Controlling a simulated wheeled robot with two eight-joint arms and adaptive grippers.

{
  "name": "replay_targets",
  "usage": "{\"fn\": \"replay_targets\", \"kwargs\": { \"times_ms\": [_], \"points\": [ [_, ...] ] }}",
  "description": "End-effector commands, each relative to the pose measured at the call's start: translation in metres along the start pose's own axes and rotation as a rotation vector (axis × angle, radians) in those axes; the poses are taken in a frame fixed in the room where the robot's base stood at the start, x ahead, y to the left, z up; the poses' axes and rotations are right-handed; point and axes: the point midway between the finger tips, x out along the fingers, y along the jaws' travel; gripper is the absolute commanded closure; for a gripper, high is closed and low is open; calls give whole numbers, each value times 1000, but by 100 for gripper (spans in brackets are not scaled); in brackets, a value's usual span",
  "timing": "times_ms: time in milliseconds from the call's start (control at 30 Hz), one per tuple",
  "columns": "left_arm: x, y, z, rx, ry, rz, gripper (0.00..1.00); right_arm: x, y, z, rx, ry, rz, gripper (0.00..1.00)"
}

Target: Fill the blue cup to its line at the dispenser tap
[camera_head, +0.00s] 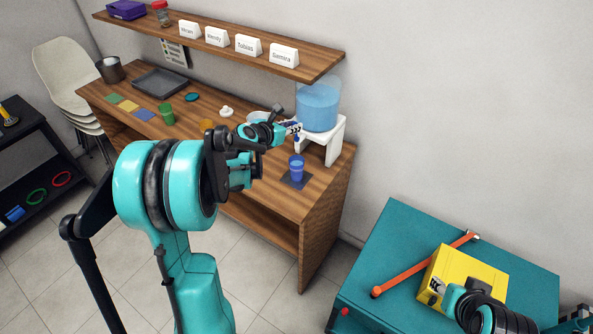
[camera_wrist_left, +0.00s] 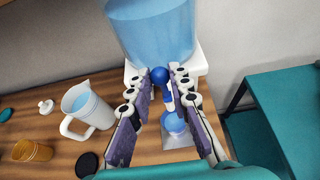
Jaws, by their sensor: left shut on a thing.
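The dispenser (camera_head: 318,106) is a clear tank of blue water on a white stand at the right end of the wooden desk. My left gripper (camera_head: 294,128) is at its front and shut on the tap's blue knob (camera_wrist_left: 160,75). The knob sits between the fingertips in the left wrist view. The blue cup (camera_head: 297,168) stands upright on a dark square mat (camera_head: 294,182), below the tap. It also shows under the fingers in the left wrist view (camera_wrist_left: 173,123). Its line and water level cannot be made out. My right gripper (camera_head: 438,290) is beside a yellow box; its fingers are unclear.
A white jug (camera_wrist_left: 88,108) with water and an amber cup (camera_wrist_left: 33,151) stand left of the tap. A green cup (camera_head: 167,113) and a grey tray (camera_head: 160,82) are farther left. The yellow box (camera_head: 468,272) and an orange bar (camera_head: 422,265) lie on a teal cabinet.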

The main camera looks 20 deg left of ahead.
Motion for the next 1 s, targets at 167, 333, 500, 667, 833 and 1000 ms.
{"fn": "replay_targets", "kwargs": {
  "times_ms": [167, 333, 500, 667, 833, 1000],
  "points": [
    [2, 0, 1, 0, -1, 0, 97, 0, 0, 0, 0, 0, 0, 60],
    [8, 0, 4, 1, 0, 0, 97, 1, 0, 1, 0, 0, 0, 60],
    [10, 0, 6, 1, 0, 1, 97, 1, 0, 1, 0, 0, 0, 60],
    [10, 0, 6, 1, 0, 1, 63, 1, 0, 1, 0, 0, 0, 60],
    [10, 0, 6, 1, 0, 0, 57, 1, 0, 1, 0, 0, 0, 60],
    [8, 0, 6, 0, 0, 0, 57, 1, 0, 1, 0, 0, 0, 60]
  ]
}}
